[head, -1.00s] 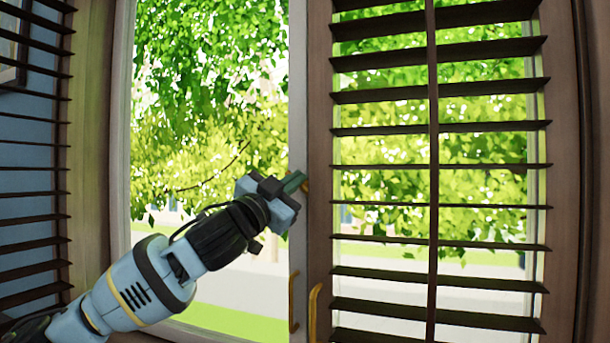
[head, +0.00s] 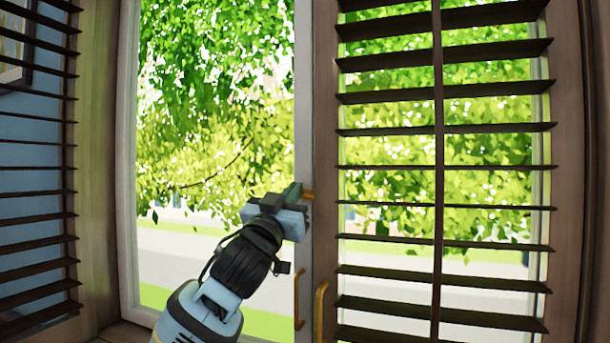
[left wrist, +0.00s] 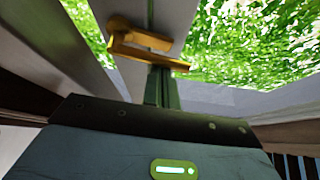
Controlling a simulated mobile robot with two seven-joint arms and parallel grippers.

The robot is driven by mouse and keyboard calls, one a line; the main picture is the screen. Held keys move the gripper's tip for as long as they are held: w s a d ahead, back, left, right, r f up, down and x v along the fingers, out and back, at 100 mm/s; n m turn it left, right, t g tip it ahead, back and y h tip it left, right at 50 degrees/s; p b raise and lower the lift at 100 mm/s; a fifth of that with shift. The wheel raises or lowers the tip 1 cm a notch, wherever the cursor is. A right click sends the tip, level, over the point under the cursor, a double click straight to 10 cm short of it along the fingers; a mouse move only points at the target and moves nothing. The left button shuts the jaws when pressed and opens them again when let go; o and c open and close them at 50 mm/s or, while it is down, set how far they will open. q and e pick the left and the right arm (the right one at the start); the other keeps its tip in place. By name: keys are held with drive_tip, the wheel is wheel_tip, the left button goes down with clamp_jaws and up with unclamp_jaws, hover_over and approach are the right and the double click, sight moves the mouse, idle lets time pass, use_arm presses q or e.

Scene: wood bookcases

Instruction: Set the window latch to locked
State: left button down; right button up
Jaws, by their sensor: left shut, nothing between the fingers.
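The brass window latch (head: 307,194) sits on the pale window frame, at the inner edge of the open shutter. In the left wrist view the latch (left wrist: 150,52) shows as a brass bar lying across the frame, with a second brass piece behind it. My left gripper (head: 294,192) is shut and empty, with its green fingertips right at the left end of the latch. In the left wrist view the fingertips (left wrist: 158,80) are just below the brass bar; I cannot tell whether they touch it. My right gripper is not in view.
Two brass handles, one on the window frame (head: 298,300) and one on the shutter (head: 321,312), stick out below the latch. A slatted wood shutter (head: 438,150) stands on the right, another (head: 38,235) on the left. The space before the left glass is clear apart from my arm.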

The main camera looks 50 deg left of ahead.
use_arm(q)
drive_tip(key=shift+f, duration=0.35)
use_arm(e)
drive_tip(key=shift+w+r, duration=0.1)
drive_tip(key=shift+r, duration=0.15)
use_arm(q)
drive_tip(key=shift+f, duration=0.1)
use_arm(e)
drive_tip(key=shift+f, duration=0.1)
